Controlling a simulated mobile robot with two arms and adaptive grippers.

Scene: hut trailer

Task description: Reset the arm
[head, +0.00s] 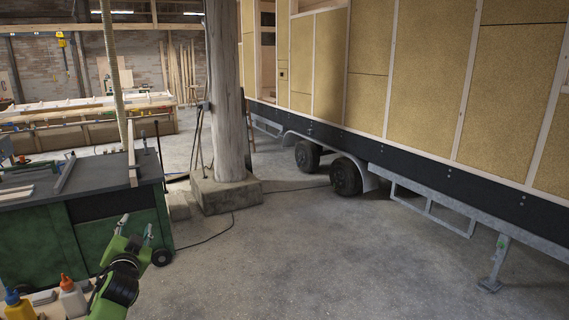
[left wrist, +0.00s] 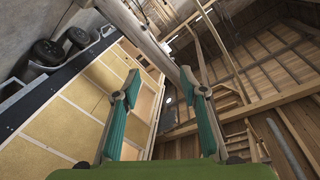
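My left gripper (head: 136,222) shows at the lower left of the head view, at the end of my green and black left arm. Its two fingers point up and stand apart, with nothing between them. In the left wrist view the gripper (left wrist: 160,75) has its two green-padded fingers spread wide, with free air between them. Behind them are the trailer and the roof timbers, tilted in the picture. My right gripper is in neither view.
A green workbench (head: 88,235) stands left, behind the gripper. Bottles with an orange cap (head: 72,297) and a blue cap (head: 18,306) stand near my arm. A post (head: 224,90) on a concrete block and a trailer (head: 420,90) lie beyond. The middle floor (head: 290,250) is clear.

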